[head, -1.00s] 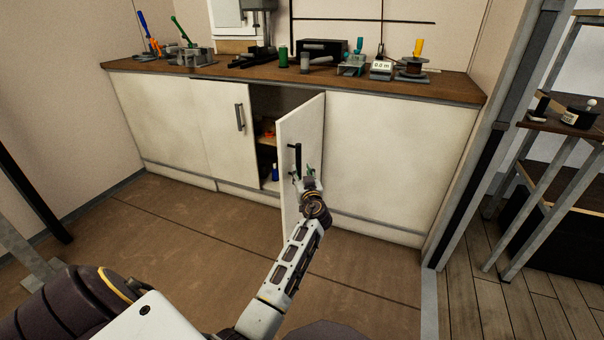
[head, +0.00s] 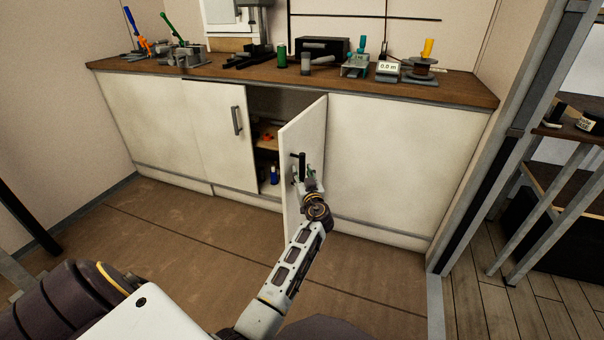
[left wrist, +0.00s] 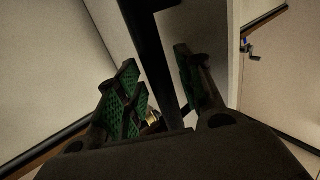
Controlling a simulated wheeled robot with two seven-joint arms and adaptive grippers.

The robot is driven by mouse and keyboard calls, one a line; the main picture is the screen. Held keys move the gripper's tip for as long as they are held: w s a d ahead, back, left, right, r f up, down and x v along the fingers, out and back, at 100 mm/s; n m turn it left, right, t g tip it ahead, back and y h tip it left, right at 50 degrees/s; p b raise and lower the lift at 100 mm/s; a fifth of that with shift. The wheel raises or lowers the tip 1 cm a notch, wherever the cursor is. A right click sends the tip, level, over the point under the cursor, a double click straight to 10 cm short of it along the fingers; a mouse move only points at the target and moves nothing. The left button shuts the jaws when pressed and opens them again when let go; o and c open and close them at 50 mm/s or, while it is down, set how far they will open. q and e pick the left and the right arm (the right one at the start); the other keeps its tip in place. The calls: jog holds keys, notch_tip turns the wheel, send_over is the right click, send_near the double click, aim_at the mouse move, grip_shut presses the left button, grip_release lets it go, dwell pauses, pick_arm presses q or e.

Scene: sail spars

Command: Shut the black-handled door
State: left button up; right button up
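The black-handled door (head: 305,130) is a white cabinet door standing open, swung out into the room. Its upright black handle (head: 302,165) is on the face toward me. My left gripper (head: 306,175) is at this handle. In the left wrist view, the black handle bar (left wrist: 150,50) runs between the two green-padded fingers of the left gripper (left wrist: 160,92). The fingers are apart, with gaps visible beside the bar, so the gripper is open around the handle. My right gripper is not in view.
The cabinet's opening shows a shelf (head: 267,145) with an orange item and a blue bottle (head: 274,175) below. A neighbouring door with a grey handle (head: 237,120) is shut. Tools stand on the brown worktop (head: 180,72). The floor in front is clear. A metal-framed rack stands at right.

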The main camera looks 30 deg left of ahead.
aim_at(291, 169)
pick_arm(q)
jog(key=shift+w+a+f, duration=0.1)
jog(key=shift+f, duration=0.15)
jog(key=shift+c, duration=1.1)
jog(key=shift+r, duration=0.15)
jog(key=shift+c, duration=1.1)
jog(key=shift+d+r, duration=0.15)
jog(key=shift+d, duration=0.05)
jog(key=shift+c, duration=1.4)
grip_shut()
jog(key=shift+a, duration=0.1)
jog(key=shift+s+a+r+b, duration=0.1)
jog(key=shift+s+a+b, duration=0.15)
jog(key=shift+a, duration=0.85)
jog(key=shift+s+a+b, duration=0.2)
jog(key=shift+s+a, duration=0.05)
jog(key=shift+a, duration=0.8)
jog(key=shift+s+a+b, duration=0.15)
jog(key=shift+a, duration=1.05)
jog(key=shift+s+a+b, duration=0.15)
jog(key=shift+a, duration=1)
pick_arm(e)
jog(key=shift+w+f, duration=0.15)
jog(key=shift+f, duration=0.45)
pick_arm(q)
jog(key=shift+a, duration=0.1)
